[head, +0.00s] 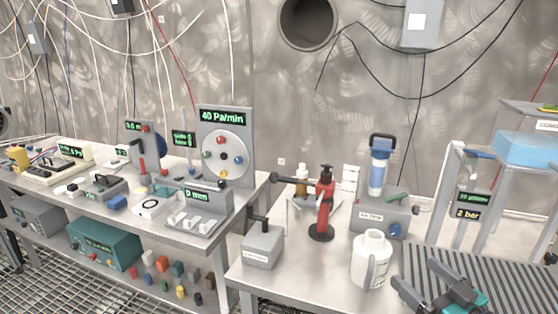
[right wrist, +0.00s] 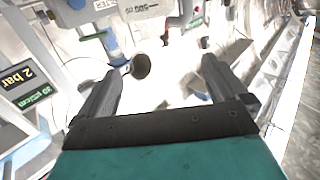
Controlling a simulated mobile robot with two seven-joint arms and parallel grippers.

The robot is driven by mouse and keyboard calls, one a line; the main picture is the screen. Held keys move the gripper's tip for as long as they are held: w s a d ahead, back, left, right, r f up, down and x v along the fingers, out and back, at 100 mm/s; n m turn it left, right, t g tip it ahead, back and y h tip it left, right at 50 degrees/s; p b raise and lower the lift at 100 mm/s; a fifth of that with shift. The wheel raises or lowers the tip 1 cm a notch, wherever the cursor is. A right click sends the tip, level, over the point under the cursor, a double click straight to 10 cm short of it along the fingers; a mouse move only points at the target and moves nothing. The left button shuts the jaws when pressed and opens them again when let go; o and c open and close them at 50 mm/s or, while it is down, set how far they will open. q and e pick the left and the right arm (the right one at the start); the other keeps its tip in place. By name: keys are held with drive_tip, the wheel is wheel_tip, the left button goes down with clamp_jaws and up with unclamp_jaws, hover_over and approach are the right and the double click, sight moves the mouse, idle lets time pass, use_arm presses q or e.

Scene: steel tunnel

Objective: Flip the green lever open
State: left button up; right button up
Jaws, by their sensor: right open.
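The green lever (head: 396,196) lies low and tilted on top of a grey filter box (head: 375,222), beside a clear blue-capped cylinder (head: 379,165). My right gripper (head: 420,276) is at the lower right, over the striped bench part, in front of the box and apart from the lever. Its fingers are spread with nothing between them that I can see held; they also show in the right wrist view (right wrist: 161,68). My left gripper is not in view.
A white bottle (head: 371,262) stands left of my right gripper. A red stand (head: 323,207) is further left. A frame with displays reading "2 bar" (head: 467,213) stands to the right. The ribbed surface (head: 425,262) around the gripper looks mostly clear.

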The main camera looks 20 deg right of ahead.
drive_tip(key=s+a+f+n+g, duration=0.1)
drive_tip(key=s+a+f+g, duration=0.2)
drive_tip(key=a+f, duration=0.6)
drive_tip(key=s+a+f+g+y, duration=0.1)
drive_tip(key=s+a+f+g, duration=0.2)
drive_tip(key=a+f, duration=0.6)
drive_tip(key=a+g, duration=0.1)
drive_tip(key=a, duration=0.5)
drive_tip(key=shift+s+a+f+n, duration=0.2)
drive_tip(key=shift+a+n, duration=0.1)
drive_tip(key=shift+n, duration=0.1)
